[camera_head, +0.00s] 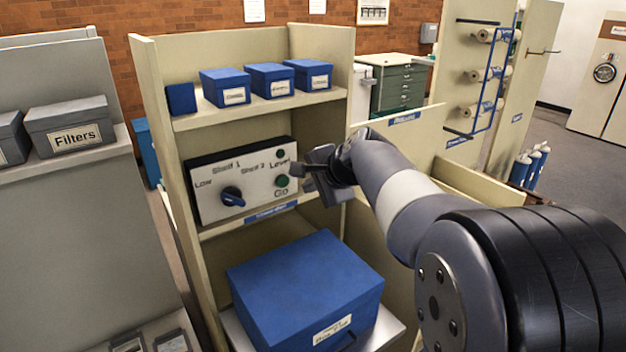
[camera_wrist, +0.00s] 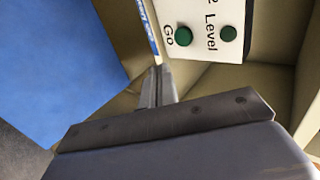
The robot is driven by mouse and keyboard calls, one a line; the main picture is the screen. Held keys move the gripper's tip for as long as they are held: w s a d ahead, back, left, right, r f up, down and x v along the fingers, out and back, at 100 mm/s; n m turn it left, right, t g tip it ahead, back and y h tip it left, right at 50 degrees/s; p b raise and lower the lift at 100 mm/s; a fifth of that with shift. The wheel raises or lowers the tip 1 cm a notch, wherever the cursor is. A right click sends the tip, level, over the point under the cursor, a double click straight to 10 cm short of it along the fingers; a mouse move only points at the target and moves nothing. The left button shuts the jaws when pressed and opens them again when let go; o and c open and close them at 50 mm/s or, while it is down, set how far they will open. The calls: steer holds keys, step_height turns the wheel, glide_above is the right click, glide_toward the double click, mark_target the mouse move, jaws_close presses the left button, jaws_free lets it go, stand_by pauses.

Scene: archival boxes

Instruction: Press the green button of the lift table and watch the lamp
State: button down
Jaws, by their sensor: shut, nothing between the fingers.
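The white control panel (camera_head: 212,196) stands on a shelf of the cream unit. Its green button (camera_head: 282,181), marked "Go", sits at the lower right; the button also shows in the wrist view (camera_wrist: 183,36). The lamp (camera_head: 280,153), marked "Level", is above it and looks dark green, seemingly unlit; it shows in the wrist view (camera_wrist: 227,33). A blue knob (camera_head: 232,196) is at the panel's left. My gripper (camera_head: 304,174) is shut and empty, just right of the button. In the wrist view its fingertips (camera_wrist: 158,70) appear apart from the button.
A large blue box (camera_head: 300,285) rests on the grey lift table (camera_head: 388,335) below the panel. Several small blue boxes (camera_head: 270,80) line the shelf above. A grey shelf with a "Filters" box (camera_head: 72,128) stands at left. Cream side walls (camera_head: 170,130) bound the bay.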

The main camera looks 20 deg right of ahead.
mark_target(284, 186)
steer(key=shift+w+a+f+p, duration=0.45)
steer(key=shift+w+f, duration=0.15)
steer(key=shift+w, duration=0.75)
steer(key=shift+w+a+f+p, duration=0.4)
steer(key=shift+w+a+f, duration=0.15)
steer(key=shift+w, duration=0.75)
steer(key=shift+w+a+f+p, duration=0.4)
steer(key=shift+w+f, duration=0.2)
steer(key=shift+w, duration=0.75)
